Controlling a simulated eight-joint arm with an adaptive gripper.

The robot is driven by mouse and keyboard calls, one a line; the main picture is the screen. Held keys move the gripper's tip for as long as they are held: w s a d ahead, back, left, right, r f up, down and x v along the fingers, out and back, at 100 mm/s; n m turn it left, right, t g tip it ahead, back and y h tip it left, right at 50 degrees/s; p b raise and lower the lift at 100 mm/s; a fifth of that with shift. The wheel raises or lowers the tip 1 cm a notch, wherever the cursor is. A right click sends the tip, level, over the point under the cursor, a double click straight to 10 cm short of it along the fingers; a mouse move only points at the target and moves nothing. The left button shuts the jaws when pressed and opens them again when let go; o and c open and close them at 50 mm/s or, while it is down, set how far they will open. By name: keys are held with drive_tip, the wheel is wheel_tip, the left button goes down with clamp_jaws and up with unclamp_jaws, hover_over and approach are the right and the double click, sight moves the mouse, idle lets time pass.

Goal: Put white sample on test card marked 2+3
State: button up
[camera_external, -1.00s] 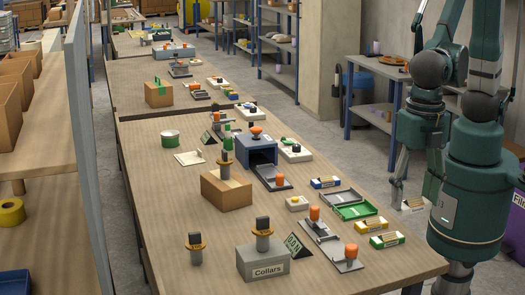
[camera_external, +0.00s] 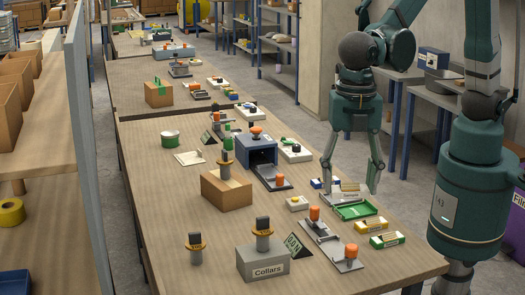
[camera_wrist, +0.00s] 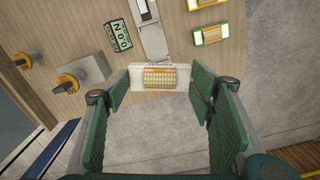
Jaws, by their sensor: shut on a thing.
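In the wrist view the sample (camera_wrist: 160,77) spans between the tips of my gripper (camera_wrist: 157,82). Small cards or packs lie on the table: a yellow-edged one (camera_external: 371,225), a green-edged one (camera_external: 387,240) and a blue one (camera_external: 323,182), partly hidden by a finger. I cannot read a 2+3 mark on any of them.
A grey Collars box (camera_external: 263,262), a cardboard box (camera_external: 226,190) and a blue box (camera_external: 256,149) stand to the left. A green sign (camera_external: 294,246) stands near the press.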

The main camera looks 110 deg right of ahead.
drive_tip(key=w+d+m, duration=0.4)
drive_tip(key=w+d, duration=1.1)
drive_tip(key=d, duration=0.1)
drive_tip(key=m+p, duration=0.2)
drive_tip(key=m, duration=0.9)
hover_over(189, 158)
wheel_tip(189, 158, down, 6)
drive_tip(key=shift+a+f, duration=0.1)
drive_tip(key=shift+f, duration=0.2)
drive_tip(key=shift+f+b, duration=0.3)
drive_tip(key=shift+f, duration=2.8)
drive_tip(key=shift+f, duration=0.1)
